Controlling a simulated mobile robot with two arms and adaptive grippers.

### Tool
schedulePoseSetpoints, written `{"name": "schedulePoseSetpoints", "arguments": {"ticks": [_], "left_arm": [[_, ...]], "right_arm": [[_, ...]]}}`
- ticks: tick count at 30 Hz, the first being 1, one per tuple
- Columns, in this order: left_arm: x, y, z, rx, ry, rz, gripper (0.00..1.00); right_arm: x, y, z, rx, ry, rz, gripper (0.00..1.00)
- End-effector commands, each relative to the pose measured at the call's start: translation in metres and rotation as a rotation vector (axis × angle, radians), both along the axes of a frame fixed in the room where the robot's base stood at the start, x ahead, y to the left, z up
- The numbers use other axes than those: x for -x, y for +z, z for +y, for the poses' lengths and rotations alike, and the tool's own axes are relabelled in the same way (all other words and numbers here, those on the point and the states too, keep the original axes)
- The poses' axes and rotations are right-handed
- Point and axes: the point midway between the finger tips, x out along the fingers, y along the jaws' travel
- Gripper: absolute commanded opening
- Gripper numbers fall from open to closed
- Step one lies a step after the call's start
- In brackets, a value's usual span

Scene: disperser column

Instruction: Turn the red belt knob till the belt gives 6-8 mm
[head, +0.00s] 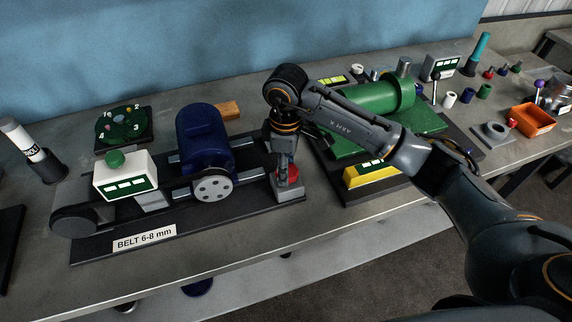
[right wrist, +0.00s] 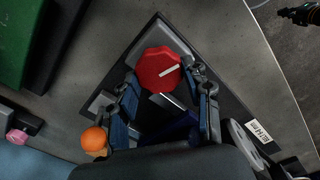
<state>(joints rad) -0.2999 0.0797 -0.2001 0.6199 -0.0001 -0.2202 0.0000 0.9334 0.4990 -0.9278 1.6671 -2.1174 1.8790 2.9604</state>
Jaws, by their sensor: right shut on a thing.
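The red belt knob (head: 293,174) sits on a grey block at the right end of the belt rig, mostly hidden behind my right gripper (head: 287,163) in the head view. The right wrist view shows the knob (right wrist: 157,69) as faceted, its white line pointing right and slightly up. The two fingers of my right gripper (right wrist: 166,80) are shut on it from both sides. A blue motor (head: 203,138) with a grey pulley (head: 213,188) stands on the rig. A label (head: 145,240) reads "BELT 6-8 mm". A white box (head: 125,180) with a green button has a display too small to read. My left gripper is not in view.
A green machine (head: 378,105) with a yellow-framed display (head: 372,172) stands close right of the knob. A round green numbered plate (head: 122,127) and a wooden block (head: 229,111) lie behind the rig. An orange bin (head: 527,120) is far right. The table's front strip is clear.

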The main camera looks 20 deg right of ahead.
Motion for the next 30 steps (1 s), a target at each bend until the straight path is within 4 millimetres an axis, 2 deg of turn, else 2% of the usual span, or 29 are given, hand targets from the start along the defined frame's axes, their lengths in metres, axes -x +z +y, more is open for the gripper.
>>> {"name": "schedulePoseSetpoints", "arguments": {"ticks": [2,3,5,6,14,17,27,30], "left_arm": [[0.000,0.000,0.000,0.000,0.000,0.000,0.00],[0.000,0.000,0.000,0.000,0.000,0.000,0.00],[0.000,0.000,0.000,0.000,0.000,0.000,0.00],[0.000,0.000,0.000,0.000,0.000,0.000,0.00],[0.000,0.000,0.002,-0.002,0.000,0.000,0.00],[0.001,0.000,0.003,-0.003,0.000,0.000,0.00],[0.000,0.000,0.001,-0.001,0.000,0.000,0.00],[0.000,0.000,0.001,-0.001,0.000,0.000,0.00]], "right_arm": [[-0.001,0.001,0.000,0.000,-0.001,-0.004,0.17],[-0.001,0.001,0.000,0.000,0.000,-0.004,0.57],[-0.001,0.001,0.000,0.000,0.000,-0.004,0.69],[-0.001,0.001,0.000,0.001,0.000,-0.003,0.72],[0.000,0.001,0.000,0.000,0.001,-0.001,0.72],[-0.001,0.006,0.000,0.000,0.001,-0.004,0.72],[-0.002,0.059,0.000,-0.001,0.002,-0.005,0.72],[-0.002,0.069,0.000,-0.001,0.003,-0.004,0.72]]}}
